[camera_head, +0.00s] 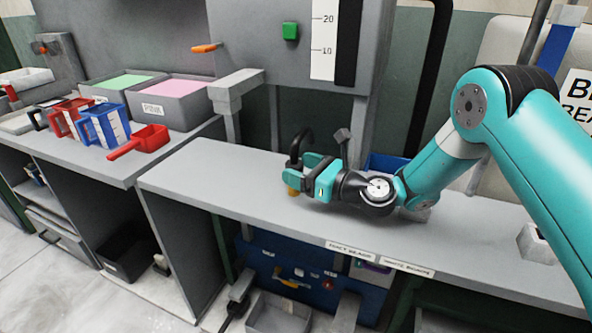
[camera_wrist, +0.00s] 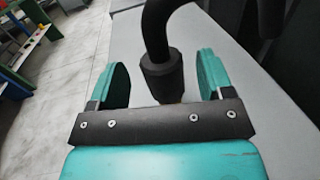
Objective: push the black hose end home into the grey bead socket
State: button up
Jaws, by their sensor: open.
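The black hose (camera_head: 296,147) arches above the bench beside my gripper (camera_head: 309,174) in the head view. In the wrist view the hose end (camera_wrist: 162,75), a thick black cuff, stands between the two teal fingers of my gripper (camera_wrist: 163,80). The fingers are open, with a gap on each side of the cuff. A small yellow-orange piece (camera_head: 293,191) shows at the fingertips in the head view. I cannot make out the grey bead socket for certain, nor whether the hose end touches it.
The grey bench top (camera_head: 225,180) is clear left of my gripper. A grey press (camera_head: 270,60) stands behind, with a blue bin (camera_head: 385,164) under it.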

aim_at(288, 160)
jog(key=shift+p+x, duration=0.3)
jog(key=shift+x, duration=1.7)
jog(key=shift+d, duration=0.1)
jog(key=c, duration=1.1)
jog(key=shift+c, duration=0.6)
jog(key=shift+r, duration=0.1)
